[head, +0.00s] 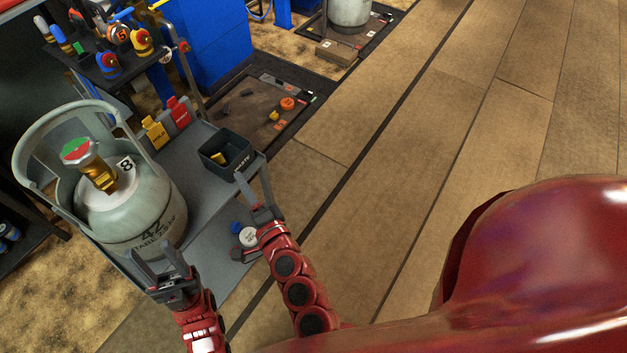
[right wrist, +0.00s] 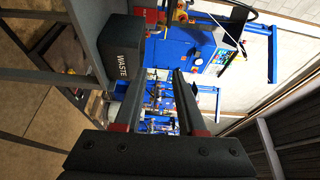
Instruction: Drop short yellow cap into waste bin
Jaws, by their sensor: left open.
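The dark waste bin (head: 246,158) stands on the grey cart shelf, right of the gas cylinder; its WASTE label also shows in the right wrist view (right wrist: 121,68). A small yellow piece (head: 218,158) lies inside the bin; it looks like the short yellow cap, but its shape is partly hidden. My right gripper (head: 253,176) is open and empty just in front of the bin, with its fingers (right wrist: 168,95) apart and nothing between them. My left gripper (head: 154,262) is open and empty at the near side of the cylinder.
The grey gas cylinder (head: 135,205) with a brass valve fills the shelf's left part. A yellow tag (head: 155,133) and a red tag (head: 179,112) stand behind. A blue cap (head: 236,228) and a white round piece (head: 248,237) lie near my right gripper. Wooden floor at right is clear.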

